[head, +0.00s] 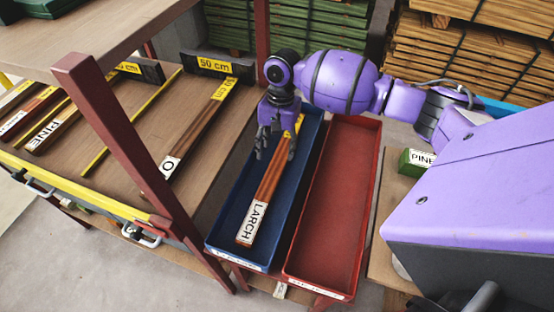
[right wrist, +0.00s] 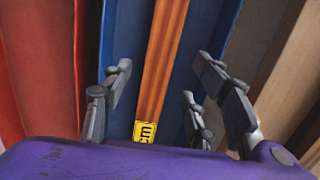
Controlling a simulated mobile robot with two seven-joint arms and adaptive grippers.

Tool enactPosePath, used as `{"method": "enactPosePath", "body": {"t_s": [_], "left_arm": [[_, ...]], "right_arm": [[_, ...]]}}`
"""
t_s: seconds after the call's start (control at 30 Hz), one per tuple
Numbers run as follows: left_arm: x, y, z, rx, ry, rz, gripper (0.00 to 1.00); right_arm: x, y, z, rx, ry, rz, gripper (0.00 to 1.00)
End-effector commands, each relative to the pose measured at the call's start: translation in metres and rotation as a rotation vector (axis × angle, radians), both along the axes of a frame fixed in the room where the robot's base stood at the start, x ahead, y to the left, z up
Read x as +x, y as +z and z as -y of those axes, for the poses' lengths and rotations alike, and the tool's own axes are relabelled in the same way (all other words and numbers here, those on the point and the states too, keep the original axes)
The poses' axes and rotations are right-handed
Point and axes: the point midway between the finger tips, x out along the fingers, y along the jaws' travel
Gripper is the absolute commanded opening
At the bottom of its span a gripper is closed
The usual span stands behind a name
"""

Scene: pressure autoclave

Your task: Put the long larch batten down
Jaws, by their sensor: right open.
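The long larch batten (head: 266,196) is reddish brown, with a white LARCH label at its near end and a yellow mark at its far end. It lies lengthwise inside the blue tray (head: 222,232). My right gripper (head: 276,150) is open over the far part of the batten and hides some of it. In the right wrist view the batten (right wrist: 163,60) runs between the spread fingers (right wrist: 160,80), with a gap on both sides. My left gripper is not in view.
An empty red tray (head: 335,205) stands directly right of the blue one. On the left, a wooden bench (head: 120,170) holds several labelled battens and a 50 cm stop (head: 215,66). A dark red post (head: 140,165) rises in front of it. A green PINE block (head: 415,162) sits at right.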

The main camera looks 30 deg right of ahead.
Motion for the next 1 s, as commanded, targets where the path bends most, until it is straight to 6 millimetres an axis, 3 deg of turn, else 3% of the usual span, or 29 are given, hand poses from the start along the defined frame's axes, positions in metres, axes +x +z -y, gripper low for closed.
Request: {"method": "enactPosePath", "body": {"t_s": [0.1,0.3,1.0], "left_arm": [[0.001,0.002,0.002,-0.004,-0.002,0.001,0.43],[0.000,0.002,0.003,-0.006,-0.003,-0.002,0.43],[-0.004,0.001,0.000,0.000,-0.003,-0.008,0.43]], "right_arm": [[0.003,0.026,0.003,0.000,0.000,0.004,0.53],[0.005,0.049,0.005,0.001,-0.001,0.001,0.53],[0.005,0.053,0.006,0.000,-0.001,-0.002,0.53]]}}
